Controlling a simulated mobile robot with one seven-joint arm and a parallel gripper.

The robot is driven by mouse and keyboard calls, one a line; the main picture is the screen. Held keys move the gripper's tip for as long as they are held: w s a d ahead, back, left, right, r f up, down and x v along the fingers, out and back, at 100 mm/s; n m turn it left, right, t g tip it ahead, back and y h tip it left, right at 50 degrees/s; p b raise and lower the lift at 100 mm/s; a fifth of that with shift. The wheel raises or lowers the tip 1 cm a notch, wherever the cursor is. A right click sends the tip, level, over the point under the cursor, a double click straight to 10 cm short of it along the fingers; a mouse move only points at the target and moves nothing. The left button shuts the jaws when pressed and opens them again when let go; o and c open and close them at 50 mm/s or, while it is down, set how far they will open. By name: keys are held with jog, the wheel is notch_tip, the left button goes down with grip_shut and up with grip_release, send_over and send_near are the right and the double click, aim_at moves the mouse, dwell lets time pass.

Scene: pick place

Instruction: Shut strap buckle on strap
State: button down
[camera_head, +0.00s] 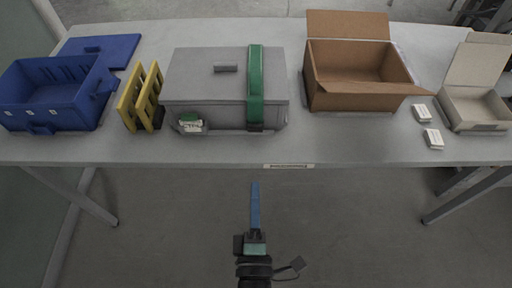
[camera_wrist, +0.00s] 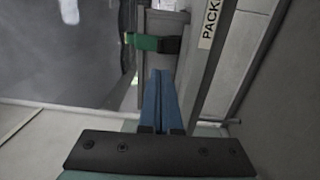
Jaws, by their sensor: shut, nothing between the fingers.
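A green strap (camera_head: 255,80) runs over the lid and down the front of a grey case (camera_head: 205,85) on the table. A dark piece that may be its buckle (camera_head: 255,127) sits low on the case's front, at the strap's lower end. The strap also shows in the wrist view (camera_wrist: 143,41), with a black part (camera_wrist: 171,45) at its right end. My gripper (camera_head: 254,186), with blue fingers, is shut and empty in front of the table edge, below the strap in the head view. In the wrist view its fingers (camera_wrist: 160,75) point toward the strap, apart from it.
A blue crate (camera_head: 100,90) with a blue lid (camera_head: 118,48) and yellow brackets (camera_head: 128,102) stand left of the case. An open cardboard box (camera_head: 350,98), small white boxes (camera_head: 433,139) and an open pale box (camera_head: 478,126) stand right. The table's front strip (camera_head: 350,150) is clear.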

aim_at(255, 128)
jog(key=w, duration=0.4)
jog(key=w+b, duration=0.1)
jog(key=w, duration=0.4)
jog(key=w+b, duration=0.1)
jog(key=w, duration=0.3)
jog(key=shift+w+r, duration=0.3)
jog(key=shift+w, duration=0.1)
jog(key=shift+r, duration=0.1)
jog(key=r+p, duration=0.1)
jog(key=p, duration=0.2)
jog(key=shift+w+g+p, duration=0.4)
jog(key=w+p, duration=0.1)
jog(key=p, duration=0.1)
jog(key=shift+r+g+p, duration=0.15)
jog(key=shift+g+p, duration=0.25)
jog(key=shift+b, duration=0.3)
jog(key=shift+w+r, duration=0.1)
